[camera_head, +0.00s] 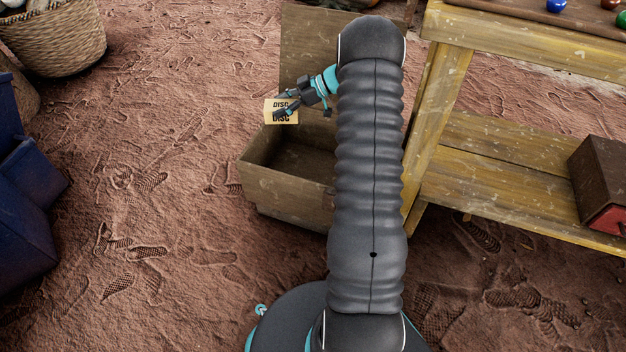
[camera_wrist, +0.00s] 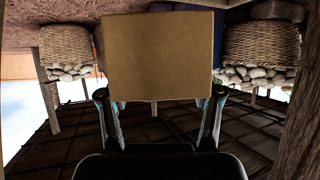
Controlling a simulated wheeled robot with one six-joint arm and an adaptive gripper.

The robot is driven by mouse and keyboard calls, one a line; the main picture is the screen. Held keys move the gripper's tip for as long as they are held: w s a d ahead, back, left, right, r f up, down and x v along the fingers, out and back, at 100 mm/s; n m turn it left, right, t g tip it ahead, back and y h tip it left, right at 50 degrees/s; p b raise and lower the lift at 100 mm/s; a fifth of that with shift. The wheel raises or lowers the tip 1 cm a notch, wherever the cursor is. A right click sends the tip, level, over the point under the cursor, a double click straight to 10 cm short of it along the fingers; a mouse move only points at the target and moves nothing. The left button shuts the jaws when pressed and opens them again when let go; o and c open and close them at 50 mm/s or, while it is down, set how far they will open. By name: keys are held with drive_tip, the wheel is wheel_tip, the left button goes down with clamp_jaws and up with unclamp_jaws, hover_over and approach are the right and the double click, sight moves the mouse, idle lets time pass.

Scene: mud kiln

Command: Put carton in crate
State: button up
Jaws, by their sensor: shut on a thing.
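The carton (camera_head: 271,104) is a small tan box with dark "DISC" lettering, in the head view above the left part of the crate. It also fills the upper middle of the wrist view (camera_wrist: 158,55) as a plain tan face. My gripper (camera_head: 287,108) is shut on the carton, with a finger on each side of it in the wrist view (camera_wrist: 160,108). The crate (camera_head: 285,204) is an open wooden box on the ground with its lid raised at the back. Its visible inside looks empty; my arm hides its right part.
A yellow wooden table (camera_head: 520,45) stands to the right of the crate, with a dark box (camera_head: 597,180) on its lower shelf. A wicker basket (camera_head: 60,38) is at the upper left and blue containers (camera_head: 25,200) at the left edge. Bare ground lies left of the crate.

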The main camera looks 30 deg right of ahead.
drive_tip(key=shift+s+d+f+b, duration=0.1)
drive_tip(key=shift+s+f+b, duration=0.2)
drive_tip(key=shift+f, duration=3.2)
drive_tip(key=shift+s+f+b, duration=0.3)
drive_tip(key=shift+f+b, duration=0.05)
drive_tip(key=shift+f, duration=3.15)
drive_tip(key=shift+s+d+f+b, duration=0.1)
drive_tip(key=shift+s+f+b, duration=0.2)
drive_tip(key=shift+f, duration=3.2)
drive_tip(key=shift+a+f, duration=0.1)
drive_tip(key=shift+f, duration=0.55)
drive_tip(key=o, duration=1.4)
drive_tip(key=shift+r, duration=0.2)
drive_tip(key=shift+r+v, duration=0.15)
drive_tip(key=shift+v, duration=1.85)
drive_tip(key=shift+r+v, duration=0.2)
drive_tip(key=shift+v, duration=1.75)
